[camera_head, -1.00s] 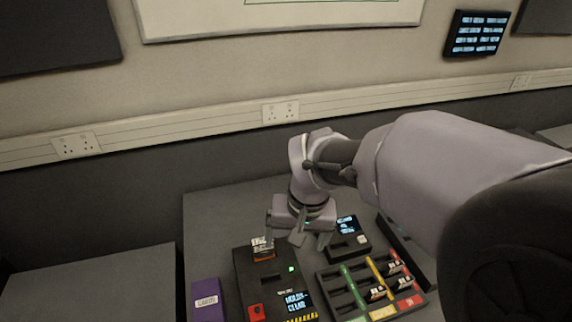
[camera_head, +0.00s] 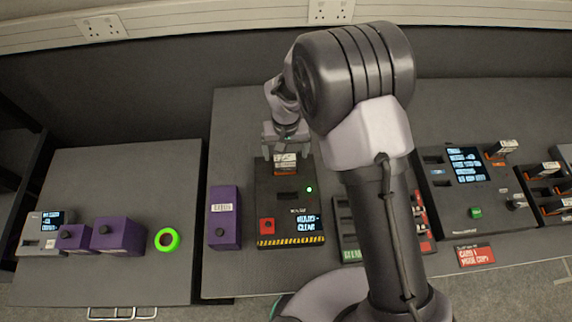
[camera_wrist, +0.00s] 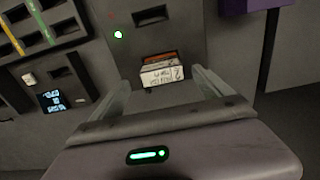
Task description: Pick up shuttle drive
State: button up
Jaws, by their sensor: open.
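A small drive (camera_head: 285,163) with a white label and an orange band stands in a slot at the back of the dark machine (camera_head: 262,198). Its label is too small to read. My gripper (camera_head: 286,150) is open above it, pointing down. In the wrist view, the drive (camera_wrist: 162,71) lies between the two fingertips of my gripper (camera_wrist: 163,80), with a gap on each side. I cannot tell whether the tips reach down alongside it.
A purple box (camera_head: 224,220) stands left of the machine. My arm partly hides a slotted rack (camera_head: 349,240) to the right. A console (camera_head: 465,190) with an upright drive (camera_head: 502,149) is farther right. A green ring (camera_head: 167,240) lies on the left bench.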

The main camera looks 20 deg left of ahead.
aim_at(285, 164)
notch_tip(285, 164, down, 7)
jog(key=shift+a+f+b, duration=0.1)
jog(key=shift+a+b, duration=0.05)
jog(key=shift+b, duration=0.3)
jog(key=shift+s, duration=0.1)
